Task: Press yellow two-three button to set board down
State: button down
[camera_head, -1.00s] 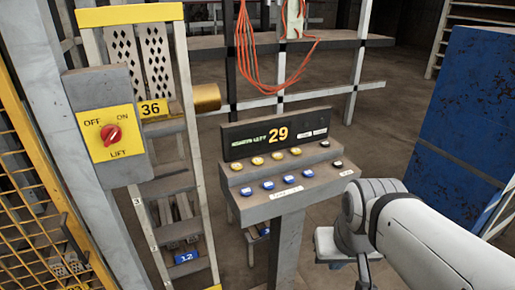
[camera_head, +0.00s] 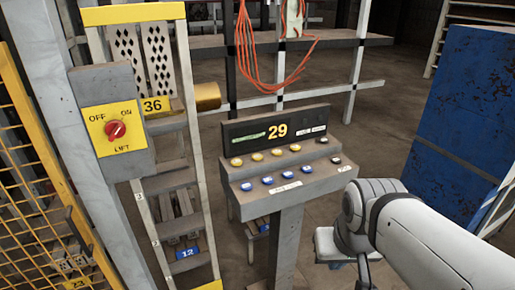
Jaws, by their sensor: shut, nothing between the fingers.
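The control console (camera_head: 300,195) stands on a post near the middle of the head view. Its upper step carries a row of several yellow buttons (camera_head: 257,156), with a row of several blue buttons (camera_head: 267,181) on the step below. The labels are too small to read, so I cannot tell which yellow button is two-three. A dark display (camera_head: 278,132) above them shows a yellow 29 and blurred green text. My white arm reaches in from the lower right, beside the console and apart from the buttons. My gripper's fingers are not visible. I cannot identify the board for certain.
A grey lift switch box (camera_head: 115,130) with a red knob is at left, before a ladder-like rack (camera_head: 200,150) marked 36 and 12. Yellow mesh (camera_head: 35,200) stands far left. A rusty blue panel (camera_head: 460,130) is at right. Orange cables (camera_head: 262,60) hang behind the console.

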aim_at(256, 157)
jog(key=k, duration=1.2)
jog(key=z, duration=0.4)
jog(key=i, duration=1.6)
jog(key=u, duration=0.55)
jog(key=i, duration=0.9)
jog(key=u, duration=0.65)
